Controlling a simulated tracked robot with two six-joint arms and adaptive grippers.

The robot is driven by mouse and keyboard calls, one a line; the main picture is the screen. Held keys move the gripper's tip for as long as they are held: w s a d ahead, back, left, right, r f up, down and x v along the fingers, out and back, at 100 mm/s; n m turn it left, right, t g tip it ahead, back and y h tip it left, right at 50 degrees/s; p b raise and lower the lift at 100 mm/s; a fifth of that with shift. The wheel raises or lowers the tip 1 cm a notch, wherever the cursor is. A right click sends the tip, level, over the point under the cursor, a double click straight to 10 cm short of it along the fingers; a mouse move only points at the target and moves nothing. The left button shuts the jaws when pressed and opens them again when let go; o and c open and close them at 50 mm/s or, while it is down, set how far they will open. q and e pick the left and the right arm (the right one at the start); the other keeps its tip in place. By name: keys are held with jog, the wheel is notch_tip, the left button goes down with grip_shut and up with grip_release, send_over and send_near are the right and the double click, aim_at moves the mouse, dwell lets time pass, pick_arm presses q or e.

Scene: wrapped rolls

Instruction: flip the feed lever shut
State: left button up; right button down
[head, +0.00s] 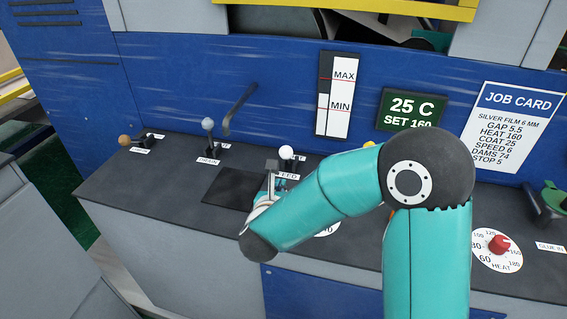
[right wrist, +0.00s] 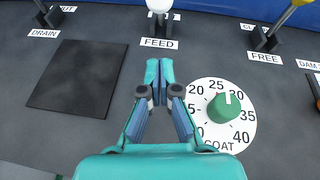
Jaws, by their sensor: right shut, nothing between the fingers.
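The feed lever (head: 286,153) has a white knob and stands on the dark console top, behind the FEED label. Its knob (right wrist: 159,5) is cut off by the top edge of the right wrist view, so its full tilt cannot be told there. My right gripper (right wrist: 159,66) is shut and empty, its fingertips just in front of the FEED label (right wrist: 159,43) and apart from the lever. In the head view my right gripper (head: 272,168) is partly hidden by my own arm, just left of the lever. My left gripper is not in view.
A grey-knobbed drain lever (head: 208,125) and a brown-knobbed lever (head: 125,141) stand to the left. A dark square plate (right wrist: 78,76) lies left of my gripper. The green COAT dial (right wrist: 225,106) is close on the right, with the yellow FREE lever (right wrist: 268,38) beyond.

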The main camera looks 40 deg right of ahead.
aim_at(288, 157)
jog(key=p+x, duration=0.1)
jog(key=x, duration=0.3)
jog(key=shift+r, duration=0.15)
jog(key=w+d+p, duration=0.1)
jog(key=w+d+r+p, duration=0.1)
jog(key=w, duration=0.1)
jog(key=shift+d, duration=0.3)
jog(key=shift+w+d, duration=0.1)
jog(key=shift+w, duration=0.1)
jog(key=shift+r, duration=0.1)
